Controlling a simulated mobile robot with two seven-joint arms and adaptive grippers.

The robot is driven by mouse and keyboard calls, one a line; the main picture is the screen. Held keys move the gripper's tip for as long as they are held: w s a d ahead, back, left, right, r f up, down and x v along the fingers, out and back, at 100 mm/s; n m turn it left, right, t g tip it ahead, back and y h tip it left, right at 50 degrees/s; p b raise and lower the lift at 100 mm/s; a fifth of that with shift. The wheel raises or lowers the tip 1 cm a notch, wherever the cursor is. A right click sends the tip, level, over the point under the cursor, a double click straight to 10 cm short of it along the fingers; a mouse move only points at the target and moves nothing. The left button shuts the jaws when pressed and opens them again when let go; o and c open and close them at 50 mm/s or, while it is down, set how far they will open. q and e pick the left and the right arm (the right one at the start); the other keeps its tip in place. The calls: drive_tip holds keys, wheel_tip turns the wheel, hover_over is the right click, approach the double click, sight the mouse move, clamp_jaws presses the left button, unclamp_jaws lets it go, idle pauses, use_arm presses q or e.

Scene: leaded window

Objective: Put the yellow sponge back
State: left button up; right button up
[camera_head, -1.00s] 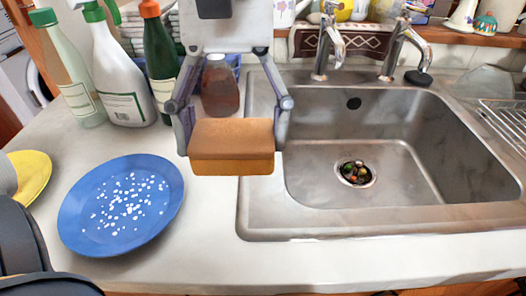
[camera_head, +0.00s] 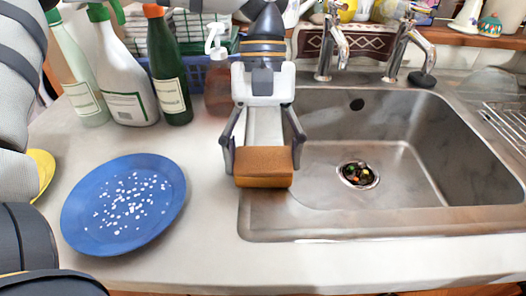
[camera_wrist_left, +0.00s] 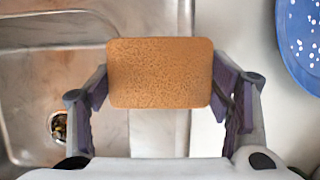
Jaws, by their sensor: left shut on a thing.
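The yellow sponge (camera_head: 263,167), orange-yellow with a browner top, is held by my left gripper (camera_head: 263,160). The gripper's two fingers close on its left and right sides. The sponge is over the left rim of the sink in the head view. In the left wrist view the sponge (camera_wrist_left: 160,73) sits between the fingertips, with the sink rim behind it. My right gripper does not show.
The steel sink (camera_head: 400,200) has food scraps in its drain (camera_head: 357,175). A blue plate (camera_head: 124,204) with white specks lies on the counter at left. Several bottles, such as a green one (camera_head: 167,70) and a brown soap bottle (camera_head: 217,85), stand behind. A yellow plate (camera_head: 42,172) is partly hidden.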

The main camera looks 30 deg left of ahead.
use_arm(q)
drive_tip(key=o, duration=1)
drive_tip(key=shift+f, duration=0.15)
drive_tip(key=b+v, duration=0.1)
drive_tip(key=v, duration=1.1)
drive_tip(key=shift+r, duration=0.25)
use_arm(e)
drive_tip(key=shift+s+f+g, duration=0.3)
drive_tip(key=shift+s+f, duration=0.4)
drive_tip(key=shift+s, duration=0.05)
use_arm(q)
drive_tip(key=shift+s, duration=0.1)
